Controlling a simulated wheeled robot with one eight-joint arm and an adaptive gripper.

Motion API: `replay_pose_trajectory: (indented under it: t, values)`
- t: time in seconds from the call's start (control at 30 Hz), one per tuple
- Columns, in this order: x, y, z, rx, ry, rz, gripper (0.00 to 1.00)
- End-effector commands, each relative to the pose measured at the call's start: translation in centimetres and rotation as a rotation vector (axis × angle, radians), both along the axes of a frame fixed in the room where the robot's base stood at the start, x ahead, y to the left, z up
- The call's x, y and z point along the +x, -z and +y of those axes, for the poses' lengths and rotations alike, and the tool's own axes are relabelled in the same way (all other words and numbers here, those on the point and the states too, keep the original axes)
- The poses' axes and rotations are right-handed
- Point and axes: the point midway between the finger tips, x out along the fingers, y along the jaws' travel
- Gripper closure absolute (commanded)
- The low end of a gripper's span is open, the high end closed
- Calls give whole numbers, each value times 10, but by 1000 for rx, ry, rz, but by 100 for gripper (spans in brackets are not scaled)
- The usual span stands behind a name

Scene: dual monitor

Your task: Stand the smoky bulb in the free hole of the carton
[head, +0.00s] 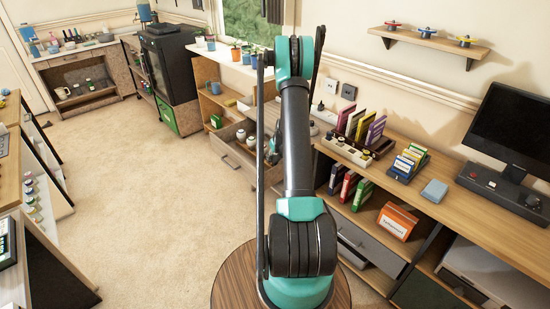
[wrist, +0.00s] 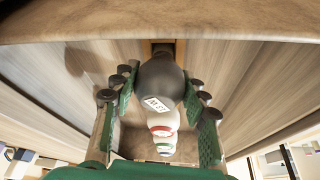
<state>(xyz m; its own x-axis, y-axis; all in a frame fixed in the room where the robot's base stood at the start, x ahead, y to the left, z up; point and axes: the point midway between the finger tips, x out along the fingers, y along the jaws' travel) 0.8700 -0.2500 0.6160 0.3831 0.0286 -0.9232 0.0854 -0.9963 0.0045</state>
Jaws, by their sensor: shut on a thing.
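The smoky bulb (wrist: 160,78) is a dark grey globe with a white printed label, in the middle of the wrist view. My gripper (wrist: 163,98) is shut on it, with green finger pads on both sides. White rounded pieces with a red and a green ring (wrist: 162,128) show below the bulb; I cannot tell whether they belong to it. I cannot make out the carton or its free hole for sure. In the head view my arm hides most of the gripper area.
An open drawer (head: 236,158) holding white rounded things (head: 241,135) is left of my arm in the head view. A desk (head: 470,205) with books and a monitor (head: 513,128) stands right. The carpet (head: 150,170) at left is clear.

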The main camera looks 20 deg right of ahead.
Motion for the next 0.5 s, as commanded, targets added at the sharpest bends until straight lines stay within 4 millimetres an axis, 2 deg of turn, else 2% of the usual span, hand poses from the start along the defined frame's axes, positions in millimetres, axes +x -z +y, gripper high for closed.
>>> replay_pose_trajectory:
  t: [0.1,0.13,0.3,0.5]
  values:
    - [0,3,0,0,0,0,80]
    - [0,2,0,0,0,0,52]
    - [0,2,0,0,0,0,32]
    - [0,2,0,0,0,0,32]
